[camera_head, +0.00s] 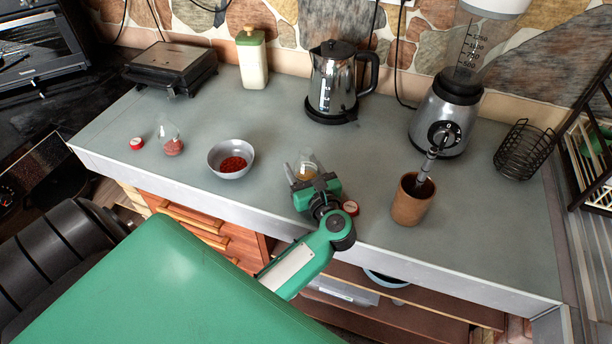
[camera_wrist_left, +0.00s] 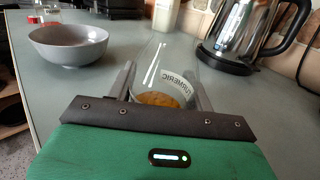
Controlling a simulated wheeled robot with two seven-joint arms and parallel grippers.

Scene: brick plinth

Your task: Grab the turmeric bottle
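The turmeric bottle (camera_head: 308,163) is a clear, cone-shaped glass with orange-yellow powder at its base. It stands near the front middle of the grey counter, and its label shows in the left wrist view (camera_wrist_left: 172,88). My left gripper (camera_head: 304,178) is low over the counter at the bottle's near side. In the left wrist view its two fingers (camera_wrist_left: 163,88) are spread wide, one on each side of the bottle. I see no clear grip on the glass, and the finger contact is hard to make out. My right gripper is out of view.
A red-topped lid (camera_head: 350,208) lies right of the gripper. A bowl (camera_head: 217,158) of red spice and another glass bottle (camera_head: 171,140) stand to the left. A brown cup (camera_head: 410,203), kettle (camera_head: 330,85) and blender (camera_head: 447,115) stand right and behind.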

